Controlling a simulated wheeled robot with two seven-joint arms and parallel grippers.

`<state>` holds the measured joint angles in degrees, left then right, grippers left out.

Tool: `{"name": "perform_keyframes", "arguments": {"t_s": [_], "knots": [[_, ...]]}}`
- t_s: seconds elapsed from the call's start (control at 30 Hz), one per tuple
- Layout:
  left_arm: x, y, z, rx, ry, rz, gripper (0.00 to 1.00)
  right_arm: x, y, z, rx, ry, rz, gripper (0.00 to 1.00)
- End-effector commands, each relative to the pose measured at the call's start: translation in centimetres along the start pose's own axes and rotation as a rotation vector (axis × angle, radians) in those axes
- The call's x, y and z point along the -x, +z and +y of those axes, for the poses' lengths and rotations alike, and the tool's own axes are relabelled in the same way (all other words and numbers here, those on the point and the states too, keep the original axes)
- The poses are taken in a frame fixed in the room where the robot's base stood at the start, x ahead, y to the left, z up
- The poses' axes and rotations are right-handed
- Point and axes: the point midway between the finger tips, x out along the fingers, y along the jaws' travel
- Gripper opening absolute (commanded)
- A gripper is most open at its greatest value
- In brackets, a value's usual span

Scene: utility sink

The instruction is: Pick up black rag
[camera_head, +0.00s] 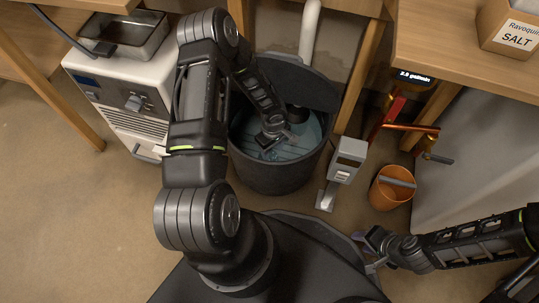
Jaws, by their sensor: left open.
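My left gripper (277,143) reaches down into a dark round tub (267,180) and is open, low over its pale blue inside. A small dark shape (296,113) shows inside the tub just beyond the gripper. I cannot tell whether it is the black rag or the end of the white pipe. No other black rag can be made out, and my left arm hides part of the tub. My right gripper (370,250) is low at the right, away from the tub, and its jaws are too small to judge.
A white pipe (310,30) comes down behind the tub. A grey box on a stand (347,160) is close to the tub's right side. An orange bucket (391,188) and red-orange pipes (410,127) are further right. A white machine (115,95) stands left; floor is free at lower left.

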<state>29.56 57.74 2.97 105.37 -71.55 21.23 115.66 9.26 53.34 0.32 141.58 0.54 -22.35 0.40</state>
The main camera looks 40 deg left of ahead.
Motion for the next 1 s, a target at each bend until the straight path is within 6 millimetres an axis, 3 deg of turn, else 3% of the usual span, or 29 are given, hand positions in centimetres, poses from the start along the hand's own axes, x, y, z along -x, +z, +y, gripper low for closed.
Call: {"name": "perform_keyframes", "arguments": {"t_s": [0.07,0.6,1.0], "knots": [[0.01,0.00,0.00,0.000,0.000,0.000,0.46,0.00,0.00,0.00,0.000,0.000,0.000,0.36],[0.01,0.00,0.01,0.000,0.000,0.000,0.01,0.00,0.00,0.01,0.000,0.000,0.000,0.36],[0.01,-0.01,0.01,0.000,0.000,0.000,0.00,0.00,0.00,0.00,0.000,0.000,0.000,0.36]]}}
